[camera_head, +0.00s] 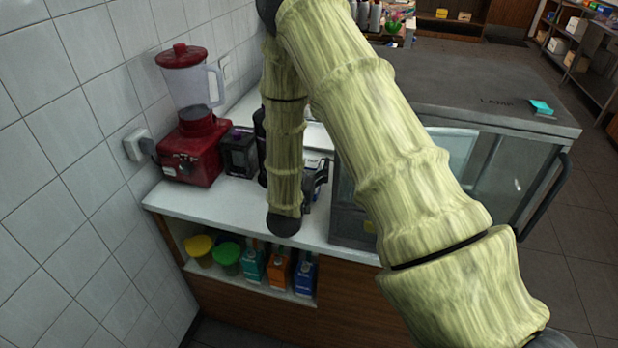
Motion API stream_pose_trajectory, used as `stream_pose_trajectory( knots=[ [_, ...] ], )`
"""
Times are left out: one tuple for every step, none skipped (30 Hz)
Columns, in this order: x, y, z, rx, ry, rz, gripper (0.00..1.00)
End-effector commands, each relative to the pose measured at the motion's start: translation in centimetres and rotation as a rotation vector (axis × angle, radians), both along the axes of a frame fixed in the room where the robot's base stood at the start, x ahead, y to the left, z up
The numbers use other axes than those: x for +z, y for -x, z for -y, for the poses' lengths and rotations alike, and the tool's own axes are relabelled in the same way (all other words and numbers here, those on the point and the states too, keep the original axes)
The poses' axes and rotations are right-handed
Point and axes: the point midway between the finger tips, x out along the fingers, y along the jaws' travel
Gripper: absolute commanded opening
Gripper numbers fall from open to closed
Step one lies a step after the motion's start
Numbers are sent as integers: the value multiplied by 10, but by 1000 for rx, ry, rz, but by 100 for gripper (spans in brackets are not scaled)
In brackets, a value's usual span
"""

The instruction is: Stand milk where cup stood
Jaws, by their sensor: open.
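My gripper (317,182) is over the white counter, mostly hidden behind my own arm; it is open. A small pale shape (314,160) shows by the gripper, too covered to identify. On the shelf under the counter stand three upright cartons: a teal one (251,264), an orange one (277,270) and a blue one (304,275). I cannot tell which of them, if any, is the milk. No cup can be made out; part of the counter is hidden behind my arm.
A red blender (192,145) and a dark box (238,152) stand on the counter (225,200) by the tiled wall. A yellow tub (199,248) and a green tub (227,257) share the shelf. A glass-fronted case (490,165) stands right. The counter's front left is clear.

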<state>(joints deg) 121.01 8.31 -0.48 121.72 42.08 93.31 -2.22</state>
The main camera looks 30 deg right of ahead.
Motion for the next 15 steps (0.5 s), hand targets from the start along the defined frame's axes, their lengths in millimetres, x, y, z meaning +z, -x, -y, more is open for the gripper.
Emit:
stream_pose_trajectory(
  knots=[
    [0, 0, 0, 0, 0, 0, 79],
    [0, 0, 0, 0, 0, 0, 79],
    [0, 0, 0, 0, 0, 0, 71],
    [0, 0, 0, 0, 0, 0, 66],
    [0, 0, 0, 0, 0, 0, 60],
    [0, 0, 0, 0, 0, 0, 53],
    [0, 0, 0, 0, 0, 0, 48],
    [0, 0, 0, 0, 0, 0, 42],
    [0, 0, 0, 0, 0, 0, 35],
    [0, 0, 0, 0, 0, 0, 29],
    [0, 0, 0, 0, 0, 0, 24],
    [0, 0, 0, 0, 0, 0, 17],
    [0, 0, 0, 0, 0, 0, 11],
    [0, 0, 0, 0, 0, 0, 6],
    [0, 0, 0, 0, 0, 0, 0]
  ],
)
